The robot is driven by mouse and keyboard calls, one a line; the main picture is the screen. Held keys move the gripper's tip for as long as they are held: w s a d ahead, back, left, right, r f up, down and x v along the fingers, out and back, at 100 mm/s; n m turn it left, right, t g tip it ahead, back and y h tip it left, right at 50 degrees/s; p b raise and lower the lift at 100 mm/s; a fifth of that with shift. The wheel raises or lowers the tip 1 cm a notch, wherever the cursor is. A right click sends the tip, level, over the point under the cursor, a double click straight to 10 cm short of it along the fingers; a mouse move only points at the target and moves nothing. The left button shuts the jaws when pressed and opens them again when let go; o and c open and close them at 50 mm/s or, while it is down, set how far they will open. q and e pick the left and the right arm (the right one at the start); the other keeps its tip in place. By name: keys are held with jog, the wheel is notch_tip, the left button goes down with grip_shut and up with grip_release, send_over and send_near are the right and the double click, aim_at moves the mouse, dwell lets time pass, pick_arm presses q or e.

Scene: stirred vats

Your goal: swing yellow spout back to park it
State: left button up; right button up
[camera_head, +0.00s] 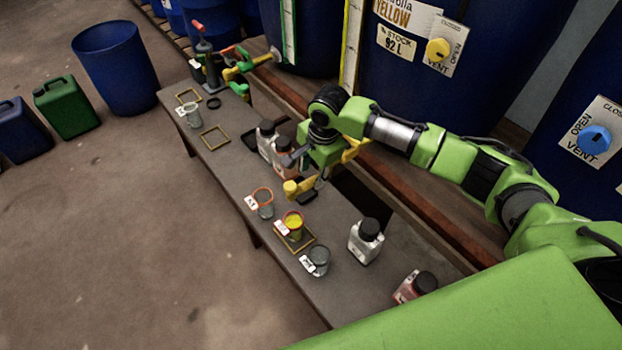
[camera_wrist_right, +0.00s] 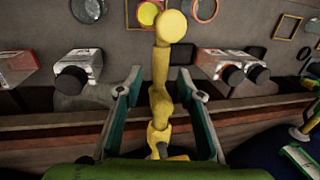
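The yellow spout (camera_head: 292,188) comes off the yellow vat (camera_head: 390,75) and reaches out over the bench. Its outlet end is close to a cup of yellow liquid (camera_head: 294,226) standing in a square frame. My right gripper (camera_head: 320,180) is at the spout, partly hiding its middle. In the right wrist view the spout (camera_wrist_right: 160,95) runs between the two fingers of the right gripper (camera_wrist_right: 160,92), with a gap showing on each side. The fingers are open around it. My left gripper is not in view.
On the bench (camera_head: 236,185) stand other cups (camera_head: 318,260), a white bottle (camera_head: 366,242), a reddish bottle (camera_head: 415,287) and more bottles behind the gripper. A green spout (camera_head: 240,68) is at the far end. Blue vats line the back.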

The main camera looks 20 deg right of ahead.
aim_at(310, 181)
jog(key=f, duration=0.2)
jog(key=shift+w+a+f, duration=0.2)
jog(key=shift+w+f, duration=0.05)
jog(key=shift+f, duration=0.05)
jog(key=shift+w+f, duration=0.1)
jog(key=shift+f, duration=0.45)
grip_shut()
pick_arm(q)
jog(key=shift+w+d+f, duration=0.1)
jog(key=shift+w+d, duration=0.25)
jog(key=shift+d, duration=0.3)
